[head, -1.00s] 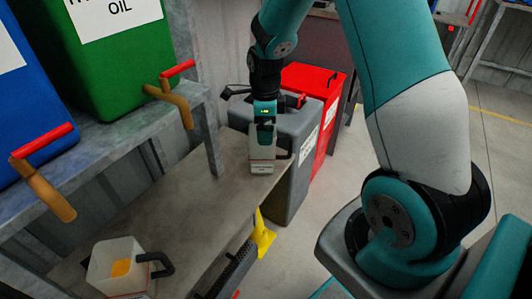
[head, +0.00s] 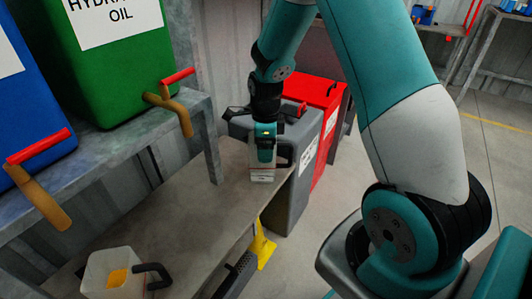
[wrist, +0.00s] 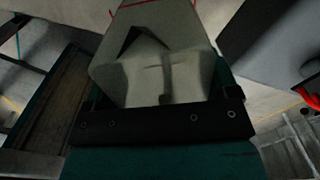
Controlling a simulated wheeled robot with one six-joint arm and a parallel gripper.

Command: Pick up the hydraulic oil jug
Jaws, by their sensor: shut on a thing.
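A pale jug (head: 262,174) with a dark handle is at the far end of the lower bench (head: 190,215). My gripper (head: 266,153) is over its top from above and shut on it. I cannot tell if the jug's base touches the bench. In the wrist view the jug's pale body (wrist: 155,60) fills the space beyond the dark gripper bar. The label on its lower side is too small to read. A second open pale jug (head: 98,270) with orange content and a black handle stands at the bench's near left end.
A green tank (head: 120,70) marked with the word OIL and a blue tank (head: 30,105) stand on a higher shelf, with taps jutting out. A grey bin (head: 300,185) and a red bin (head: 328,120) stand right behind the jug. A yellow object (head: 263,247) is beside the bench.

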